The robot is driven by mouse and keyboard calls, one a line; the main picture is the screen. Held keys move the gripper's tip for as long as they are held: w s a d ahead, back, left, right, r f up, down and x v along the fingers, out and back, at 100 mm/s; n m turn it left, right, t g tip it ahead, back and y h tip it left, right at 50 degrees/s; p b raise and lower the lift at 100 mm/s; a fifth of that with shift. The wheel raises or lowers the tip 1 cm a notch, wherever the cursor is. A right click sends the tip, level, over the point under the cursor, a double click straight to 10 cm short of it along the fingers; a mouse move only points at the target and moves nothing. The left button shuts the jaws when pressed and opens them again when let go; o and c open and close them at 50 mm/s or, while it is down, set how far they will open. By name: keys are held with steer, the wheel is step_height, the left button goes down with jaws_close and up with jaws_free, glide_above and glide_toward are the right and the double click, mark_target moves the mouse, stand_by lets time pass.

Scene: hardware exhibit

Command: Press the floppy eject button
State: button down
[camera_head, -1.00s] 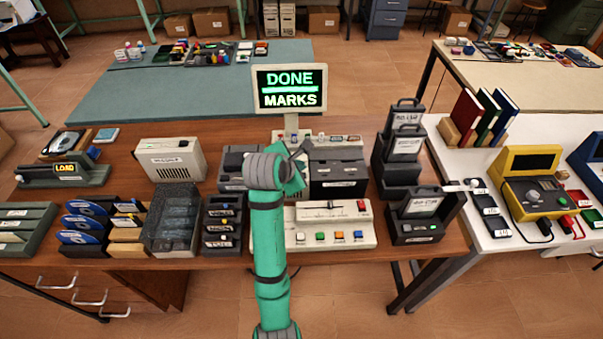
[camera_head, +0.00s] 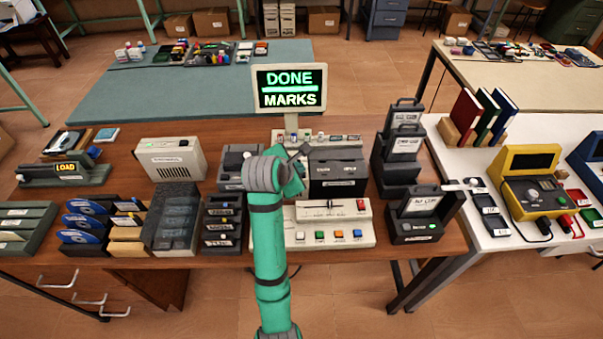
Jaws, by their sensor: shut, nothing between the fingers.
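My green arm reaches over the wooden bench, and my gripper (camera_head: 303,151) shows as a small dark tip beyond the wrist. It is shut and empty, pointing among the devices below the screen, by the left edge of a dark box unit (camera_head: 338,173). Another dark unit (camera_head: 231,166) stands left of the wrist, partly hidden by it. The screen (camera_head: 290,88) reads "DONE" and "MARKS". I cannot pick out a floppy eject button; it is too small or hidden behind my arm. I cannot tell whether my gripper touches anything.
A beige control panel (camera_head: 345,212) with a slider and coloured buttons lies in front. A dark rack (camera_head: 222,240) and disk holders (camera_head: 83,222) stand to the left. Dark cases (camera_head: 403,150) stand to the right. A beige vented box (camera_head: 170,146) sits at the back left.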

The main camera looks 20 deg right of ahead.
steer(key=shift+w+f, duration=0.15)
steer(key=shift+f, duration=0.25)
stand_by(0.5)
steer(key=shift+r, duration=0.55)
steer(key=shift+s+d+r, duration=0.1)
steer(key=shift+s+r, duration=0.1)
steer(key=shift+r, duration=0.1)
